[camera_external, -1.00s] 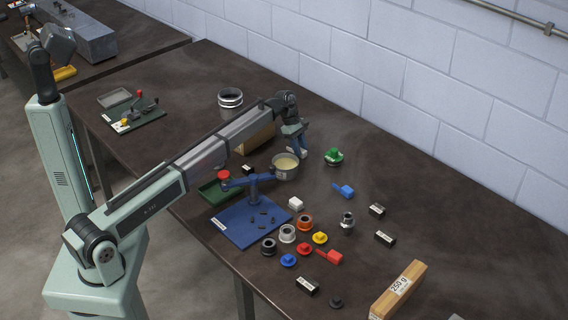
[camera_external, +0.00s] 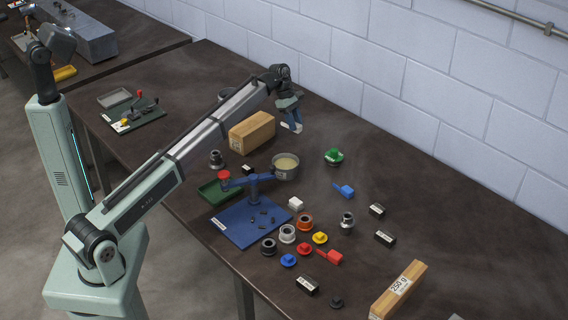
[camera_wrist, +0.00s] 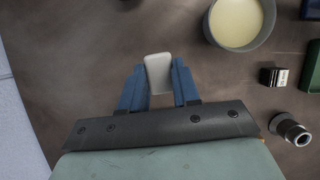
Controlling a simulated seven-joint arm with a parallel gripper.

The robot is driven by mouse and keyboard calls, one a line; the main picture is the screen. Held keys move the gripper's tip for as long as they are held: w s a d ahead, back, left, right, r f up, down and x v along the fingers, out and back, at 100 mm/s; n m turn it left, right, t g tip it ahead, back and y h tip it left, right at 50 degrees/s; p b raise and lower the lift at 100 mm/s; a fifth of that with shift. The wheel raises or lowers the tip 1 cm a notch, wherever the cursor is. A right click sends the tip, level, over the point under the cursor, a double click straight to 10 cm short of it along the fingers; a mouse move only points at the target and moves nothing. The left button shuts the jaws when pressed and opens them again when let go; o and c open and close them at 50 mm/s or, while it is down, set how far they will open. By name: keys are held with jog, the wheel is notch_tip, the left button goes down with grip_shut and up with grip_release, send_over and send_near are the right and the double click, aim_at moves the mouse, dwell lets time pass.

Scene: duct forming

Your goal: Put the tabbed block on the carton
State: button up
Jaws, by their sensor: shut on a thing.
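My gripper (camera_external: 291,122) is shut on a pale, whitish block (camera_wrist: 158,73), held between its blue fingertips above the table. I cannot make out a tab on it; in the external view only a small pale part shows. A tan carton-like box (camera_external: 252,133) with a label lies just left of and below my gripper in the external view, apart from the held block. A second long tan box (camera_external: 398,290) marked 250 g lies at the lower right. A blue block with a tab (camera_external: 344,190) and a red one (camera_external: 331,257) lie on the table.
A pot of pale yellow content (camera_external: 286,166) stands near the carton and also shows in the wrist view (camera_wrist: 238,22). A blue stand (camera_external: 250,222), a green tray (camera_external: 215,190) and several small knobs and black blocks occupy the middle. The right rear table is mostly clear.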

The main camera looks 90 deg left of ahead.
jog(key=s+a+r+n, duration=0.1)
jog(key=s+a+r, duration=0.5)
jog(key=s, duration=0.4)
notch_tip(320, 180, up, 3)
jog(key=n+y, duration=0.1)
jog(key=n, duration=0.1)
send_over(260, 123)
jog(key=s, duration=0.2)
jog(key=shift+w+d+f+n+t+y, duration=0.25)
jog(key=shift+f+n, duration=0.5)
jog(key=shift+f, duration=0.9)
jog(key=shift+s+a+f+n+y, duration=0.3)
jog(key=shift+f+n, duration=0.4)
jog(key=shift+f, duration=1)
jog(key=shift+w+d+f+n+t+y, duration=0.3)
jog(key=shift+f+n, duration=0.45)
jog(key=shift+f, duration=0.9)
jog(key=shift+s+a+f, duration=0.1)
jog(key=o, duration=1.1)
jog(key=shift+c, duration=0.2)
jog(key=v, duration=1.2)
